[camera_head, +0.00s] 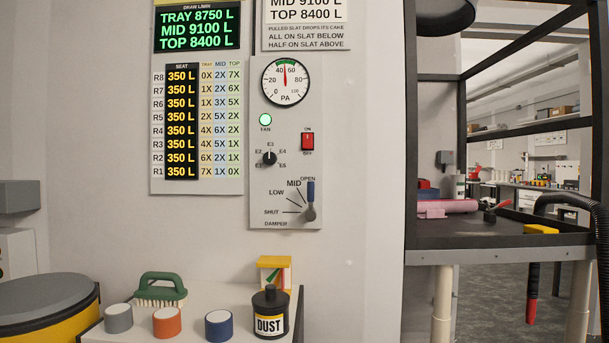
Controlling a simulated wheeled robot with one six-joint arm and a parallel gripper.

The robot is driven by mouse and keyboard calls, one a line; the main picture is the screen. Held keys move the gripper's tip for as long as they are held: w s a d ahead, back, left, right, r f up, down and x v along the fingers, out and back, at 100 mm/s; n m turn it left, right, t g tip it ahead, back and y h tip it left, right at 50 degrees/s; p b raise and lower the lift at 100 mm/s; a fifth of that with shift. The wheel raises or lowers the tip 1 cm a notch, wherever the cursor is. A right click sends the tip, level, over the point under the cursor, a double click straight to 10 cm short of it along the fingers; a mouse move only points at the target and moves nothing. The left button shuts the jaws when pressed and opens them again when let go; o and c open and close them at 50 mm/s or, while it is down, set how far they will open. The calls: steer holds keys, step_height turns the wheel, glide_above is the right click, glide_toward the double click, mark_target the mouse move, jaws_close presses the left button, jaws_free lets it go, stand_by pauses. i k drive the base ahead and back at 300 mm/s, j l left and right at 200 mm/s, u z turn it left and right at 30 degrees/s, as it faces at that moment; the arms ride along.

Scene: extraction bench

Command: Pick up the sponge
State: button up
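A small flat yellow block (541,229) lies on the dark bench top at the right, close to its front edge. It may be the sponge, but it is too small to tell for certain. My gripper is not in view, so its state and its distance from the block do not show.
The dark bench (480,253) stands in a black frame, with a pink roll (447,206) on it. A black hose (568,199) hangs at the right. A low white table holds a green brush (162,287), several coloured cylinders and a black DUST bottle (270,312).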

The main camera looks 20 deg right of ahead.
mark_target(530, 228)
steer(key=j+z, duration=0.1)
steer(key=z, duration=0.7)
steer(key=k+j+z, duration=0.1)
steer(key=z, duration=0.3)
steer(key=k+z, duration=0.1)
steer(key=z, duration=0.3)
